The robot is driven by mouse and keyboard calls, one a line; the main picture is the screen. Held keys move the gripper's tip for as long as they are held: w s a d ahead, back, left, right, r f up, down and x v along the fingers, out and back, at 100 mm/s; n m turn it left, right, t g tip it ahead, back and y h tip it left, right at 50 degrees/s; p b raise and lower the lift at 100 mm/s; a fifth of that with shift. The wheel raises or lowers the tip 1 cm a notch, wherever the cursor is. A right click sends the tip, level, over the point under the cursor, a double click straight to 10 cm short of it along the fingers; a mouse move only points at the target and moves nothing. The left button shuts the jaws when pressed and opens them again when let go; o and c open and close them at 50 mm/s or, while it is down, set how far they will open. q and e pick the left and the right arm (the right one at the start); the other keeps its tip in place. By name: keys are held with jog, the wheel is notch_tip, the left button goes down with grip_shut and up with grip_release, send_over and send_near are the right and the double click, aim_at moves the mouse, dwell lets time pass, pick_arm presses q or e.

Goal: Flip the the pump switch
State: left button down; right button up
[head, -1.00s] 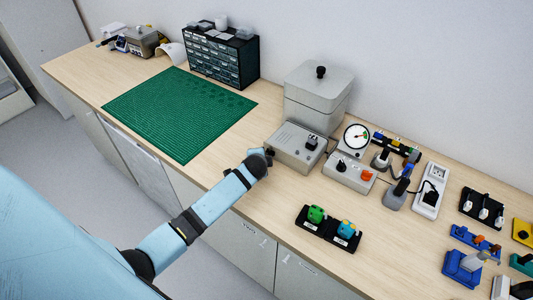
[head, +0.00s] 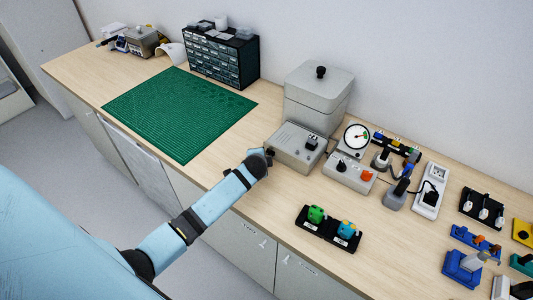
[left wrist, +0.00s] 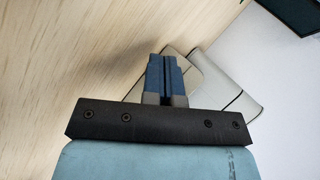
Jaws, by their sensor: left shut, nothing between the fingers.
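A grey control box (head: 290,150) stands on the bench with a dark switch (head: 312,142) on its top. Beside it, a smaller grey box (head: 346,178) carries a round gauge (head: 356,136), a dark knob (head: 341,166) and an orange knob (head: 367,175). No label shows which one is the pump switch. My left gripper (head: 269,156) is at the left front edge of the larger box; whether it touches cannot be told. In the left wrist view its blue fingers (left wrist: 165,75) are shut together and empty. My right gripper is out of view.
A lidded grey container (head: 318,95) stands behind the control box. A black tray (head: 328,232) with green and blue pieces lies near the front edge. A green mat (head: 175,115) leaves open room on the left. Sockets and connectors crowd the right.

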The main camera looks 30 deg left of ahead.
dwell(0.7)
pick_arm(q)
jog(key=shift+w, duration=0.45)
jog(key=shift+w, duration=0.25)
dwell(0.4)
jog(key=shift+s, duration=0.75)
jog(key=shift+s+d, duration=0.15)
jog(key=shift+s, duration=2.35)
